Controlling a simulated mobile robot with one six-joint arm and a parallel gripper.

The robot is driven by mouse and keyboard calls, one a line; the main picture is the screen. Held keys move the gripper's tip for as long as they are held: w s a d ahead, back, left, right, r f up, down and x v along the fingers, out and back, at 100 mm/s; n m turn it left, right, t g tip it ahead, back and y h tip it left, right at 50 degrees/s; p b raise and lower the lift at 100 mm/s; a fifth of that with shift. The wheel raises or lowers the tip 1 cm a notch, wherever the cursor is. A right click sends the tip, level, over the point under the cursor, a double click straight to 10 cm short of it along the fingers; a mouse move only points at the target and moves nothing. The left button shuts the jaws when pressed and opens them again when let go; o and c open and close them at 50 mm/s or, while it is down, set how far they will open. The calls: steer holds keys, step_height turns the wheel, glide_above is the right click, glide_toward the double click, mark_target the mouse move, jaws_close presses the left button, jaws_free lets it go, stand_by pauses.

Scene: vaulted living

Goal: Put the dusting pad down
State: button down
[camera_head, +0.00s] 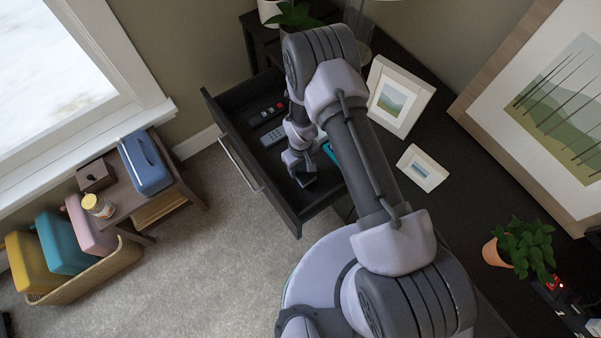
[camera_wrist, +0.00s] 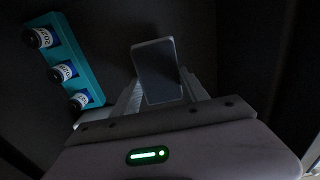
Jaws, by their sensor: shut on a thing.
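My gripper (camera_head: 300,172) reaches down into the open dark drawer (camera_head: 250,160) in the head view. In the wrist view my gripper (camera_wrist: 160,92) is shut on a dark grey block with a pale edge, which I take to be the dusting pad (camera_wrist: 157,66). The pad stands up between the two fingers. In the head view I cannot make out the pad apart from the gripper. Whether it touches the drawer floor, I cannot tell.
A teal holder (camera_wrist: 72,62) with several labelled bottles lies in the drawer beside the gripper. Two remotes (camera_head: 266,113) (camera_head: 273,136) lie farther back in it.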

mark_target(301, 168)
step_height(301, 168, down, 3)
steer(key=shift+f+b, duration=0.2)
steer(key=shift+b, duration=0.45)
steer(key=shift+r, duration=0.2)
steer(key=c, duration=1)
jaws_free()
steer(key=shift+f, duration=0.25)
steer(key=o, duration=0.4)
steer(key=shift+r, duration=0.15)
